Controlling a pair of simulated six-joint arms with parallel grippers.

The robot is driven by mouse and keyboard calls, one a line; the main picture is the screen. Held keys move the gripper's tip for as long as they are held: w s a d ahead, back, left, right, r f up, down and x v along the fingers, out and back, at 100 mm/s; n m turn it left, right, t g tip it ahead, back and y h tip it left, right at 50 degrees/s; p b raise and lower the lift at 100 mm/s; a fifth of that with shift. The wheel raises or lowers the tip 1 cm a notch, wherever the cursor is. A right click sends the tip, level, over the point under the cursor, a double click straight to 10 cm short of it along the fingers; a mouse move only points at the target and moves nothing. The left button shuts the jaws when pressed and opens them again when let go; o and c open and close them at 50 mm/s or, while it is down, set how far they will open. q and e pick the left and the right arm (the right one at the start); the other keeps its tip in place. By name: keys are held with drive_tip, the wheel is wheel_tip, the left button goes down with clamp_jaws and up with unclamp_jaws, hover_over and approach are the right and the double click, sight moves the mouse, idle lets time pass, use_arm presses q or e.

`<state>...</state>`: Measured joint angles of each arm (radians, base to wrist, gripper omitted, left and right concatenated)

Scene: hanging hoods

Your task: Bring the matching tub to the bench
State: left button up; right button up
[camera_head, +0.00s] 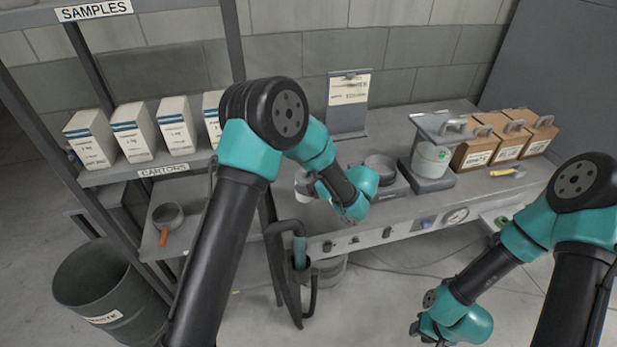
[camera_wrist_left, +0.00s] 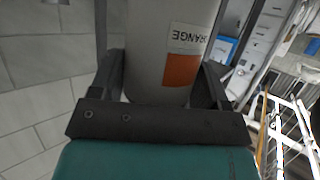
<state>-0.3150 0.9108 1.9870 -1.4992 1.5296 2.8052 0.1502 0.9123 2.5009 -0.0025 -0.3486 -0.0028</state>
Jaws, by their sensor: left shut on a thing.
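My left gripper (camera_wrist_left: 160,100) is shut on a pale tub (camera_wrist_left: 172,35) with an orange patch and a label reading ORANGE. In the head view the held tub (camera_head: 305,188) shows as a small white part beside my left gripper (camera_head: 318,188), over the left end of the bench (camera_head: 390,128); my arm hides most of it. I cannot tell whether it touches the bench.
A clipboard (camera_head: 348,105) with a blurred sheet stands at the bench's back. A dark round pan (camera_head: 379,166) sits near the stand, and several brown boxes (camera_head: 508,140) stand at the right. The cartons shelf (camera_head: 150,172) and a waste bin (camera_head: 95,290) are at left.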

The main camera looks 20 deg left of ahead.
use_arm(q)
drive_tip(key=shift+f, duration=2.2)
drive_tip(key=shift+f, duration=0.4)
drive_tip(key=shift+s+a+f, duration=0.1)
drive_tip(key=shift+s+f, duration=0.05)
drive_tip(key=shift+f, duration=0.6)
drive_tip(key=o, duration=0.8)
drive_tip(key=shift+o, duration=0.2)
drive_tip(key=r+v, duration=0.1)
drive_tip(key=v, duration=1.7)
drive_tip(key=shift+a, duration=0.1)
